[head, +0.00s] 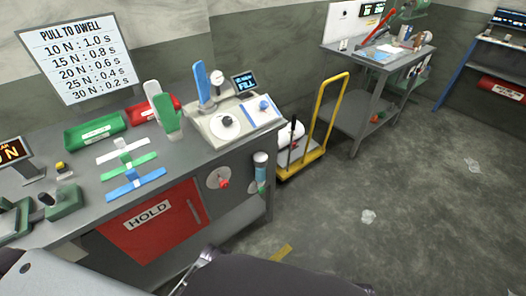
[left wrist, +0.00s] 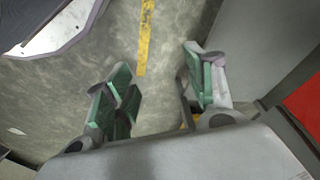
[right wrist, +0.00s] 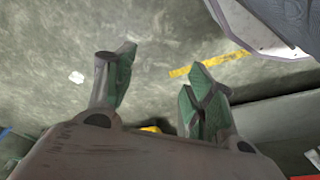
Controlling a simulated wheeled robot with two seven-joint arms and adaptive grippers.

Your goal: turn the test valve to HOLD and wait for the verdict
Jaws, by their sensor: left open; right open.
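The test station (head: 232,122) is a pale box on the bench in the head view. Its small screen (head: 245,82) appears to read FILL. Its top has a round dial with a dark knob (head: 227,121) and a blue handle (head: 263,105) on a white plate; I cannot tell which is the test valve. A blue glove form (head: 202,80) stands upright at its back beside a round gauge (head: 217,77). My left gripper (left wrist: 160,95) is open and empty above the floor. My right gripper (right wrist: 158,90) is also open and empty above the floor.
A red door labelled HOLD (head: 150,222) and a red-handled round fitting (head: 222,183) are on the bench front. Open floor lies right of the bench.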

